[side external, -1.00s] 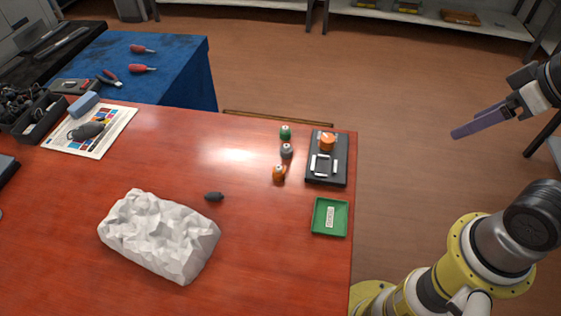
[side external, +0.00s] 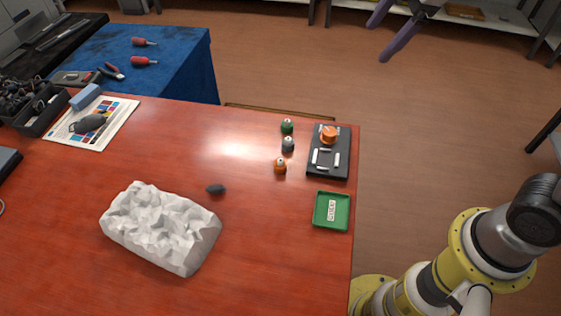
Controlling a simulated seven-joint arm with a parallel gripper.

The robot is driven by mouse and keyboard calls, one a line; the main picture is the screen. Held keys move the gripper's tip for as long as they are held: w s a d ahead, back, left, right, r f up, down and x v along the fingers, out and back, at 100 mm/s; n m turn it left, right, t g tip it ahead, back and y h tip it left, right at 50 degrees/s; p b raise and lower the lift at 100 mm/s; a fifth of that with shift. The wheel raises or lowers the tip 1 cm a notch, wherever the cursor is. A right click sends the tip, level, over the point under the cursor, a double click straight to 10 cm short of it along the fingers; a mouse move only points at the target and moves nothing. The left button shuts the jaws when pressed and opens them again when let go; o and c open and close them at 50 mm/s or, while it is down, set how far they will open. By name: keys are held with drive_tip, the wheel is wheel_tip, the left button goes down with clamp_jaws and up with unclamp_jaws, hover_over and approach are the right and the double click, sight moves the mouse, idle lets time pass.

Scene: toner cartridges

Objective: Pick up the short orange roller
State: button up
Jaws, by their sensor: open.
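Two orange pieces show in the side external view. One small orange roller (side external: 280,167) stands on the red table, with a pale top. A wider orange piece (side external: 329,134) sits at the far end of a black tray (side external: 316,171). I cannot tell from their heights which is the short one. A grey roller (side external: 288,145) and a green roller (side external: 287,127) stand in a row behind the small orange one. My gripper (side external: 377,42) is at the top edge, its purple fingers apart and empty, well away from the rollers.
A green tray (side external: 319,223) with a white label lies in front of the black tray. A crumpled white block (side external: 160,229) and a small dark lump (side external: 216,189) lie to the left on the table (side external: 265,265). Tools lie on a blue bench (side external: 185,62).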

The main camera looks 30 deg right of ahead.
drive_tip(key=w+a+f+n+g, duration=0.2)
drive_tip(key=w+a+f+n, duration=0.2)
drive_tip(key=w+a+f, duration=0.35)
drive_tip(key=n+g, duration=0.2)
drive_tip(key=g, duration=0.1)
hover_over(281, 160)
wheel_tip(281, 160, down, 16)
drive_tip(key=shift+h, duration=0.3)
wheel_tip(281, 160, down, 7)
drive_tip(key=shift+r, duration=0.1)
drive_tip(key=shift+f, duration=2.9)
clamp_jaws()
